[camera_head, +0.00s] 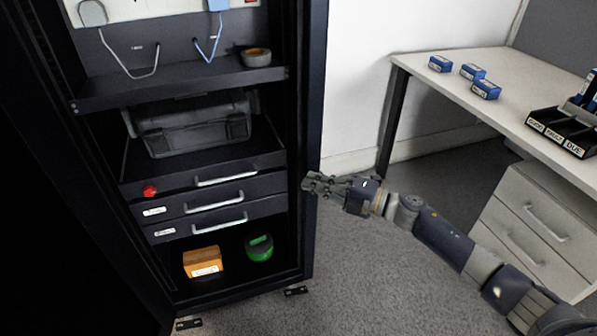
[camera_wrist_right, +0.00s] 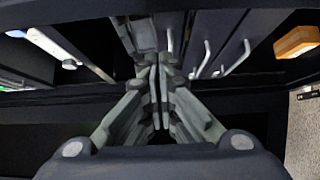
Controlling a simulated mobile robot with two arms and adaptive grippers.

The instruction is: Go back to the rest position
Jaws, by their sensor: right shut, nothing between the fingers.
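My right gripper (camera_head: 318,184) is in front of the right edge of the dark cabinet (camera_head: 305,130), at the height of the drawers. Its arm comes in from the lower right. In the right wrist view the two fingers of the right gripper (camera_wrist_right: 157,95) are together with nothing between them. The cabinet's side and drawers show beyond the fingers there. I cannot tell from the head view whether the fingertips touch the cabinet edge. My left gripper is in neither view.
The cabinet holds a grey case (camera_head: 195,128), drawers with handles (camera_head: 225,178), an orange box (camera_head: 203,262) and a green round object (camera_head: 259,248). At right stands a white desk (camera_head: 500,85) with blue boxes (camera_head: 473,71), a black labelled tray (camera_head: 562,133) and a drawer unit (camera_head: 535,220). Carpet between is clear.

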